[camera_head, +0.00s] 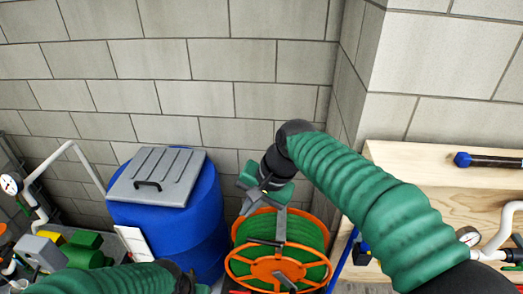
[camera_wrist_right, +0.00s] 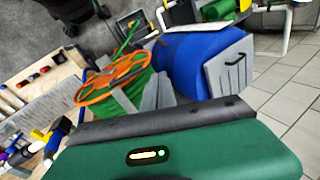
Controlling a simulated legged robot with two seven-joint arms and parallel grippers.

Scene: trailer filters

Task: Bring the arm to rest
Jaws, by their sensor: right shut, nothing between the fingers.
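My right arm, in a green ribbed sleeve (camera_head: 375,205), reaches in from the right in the head view. My right gripper (camera_head: 262,207) hangs at its end, pointing down over the orange and green hose reel. It is shut and empty. In the right wrist view the green gripper housing (camera_wrist_right: 175,155) fills the bottom, and the hose reel lies beyond it. My left arm's green sleeve (camera_head: 105,279) shows at the bottom left of the head view. Its dark wrist end (camera_head: 185,281) is at the frame edge, and its fingers cannot be made out.
The hose reel (camera_head: 240,268) stands beside a blue barrel (camera_head: 200,215) with a grey lid (camera_head: 160,175). A wooden bench (camera_head: 425,165) at the right holds a dark blue-capped tool (camera_head: 485,160). White pipes with a gauge (camera_head: 12,184) stand at the left. A block wall closes the back.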

